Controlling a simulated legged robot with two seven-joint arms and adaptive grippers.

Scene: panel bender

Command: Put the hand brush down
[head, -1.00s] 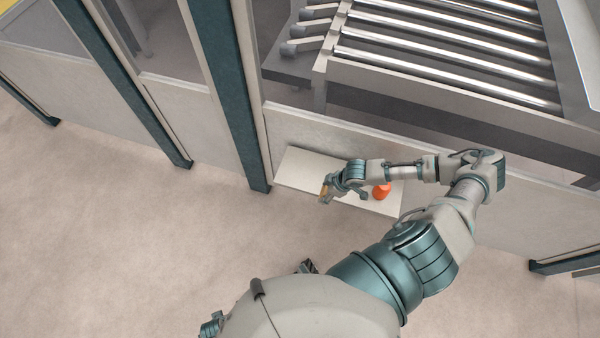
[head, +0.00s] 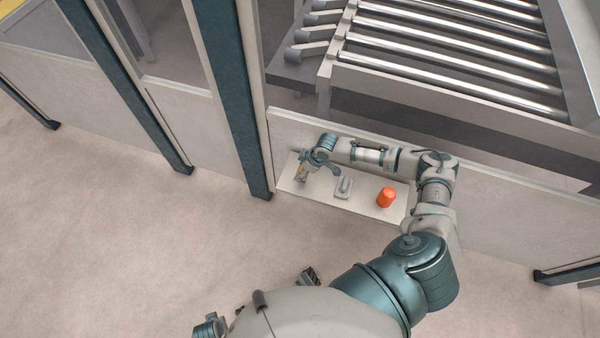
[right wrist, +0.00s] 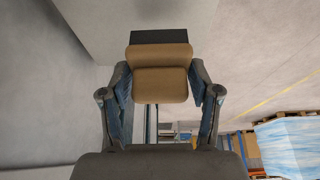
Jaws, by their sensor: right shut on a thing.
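The hand brush (head: 301,174) has a tan body and shows small at the left end of a white shelf (head: 364,211). In the right wrist view the brush (right wrist: 160,77) sits between the two fingers, with a dark strip along its far edge. My right gripper (head: 307,166) is shut on it, over the shelf's left end. I cannot tell whether the brush touches the shelf. A small dark part at the bottom of the head view looks like my left gripper (head: 310,277); its jaws cannot be made out.
A grey object with a raised handle (head: 343,188) lies mid-shelf. An orange, cylinder-like object (head: 386,197) stands to its right. A pale panel and a teal post (head: 240,110) border the shelf. A roller conveyor (head: 440,65) lies behind. The floor in front is clear.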

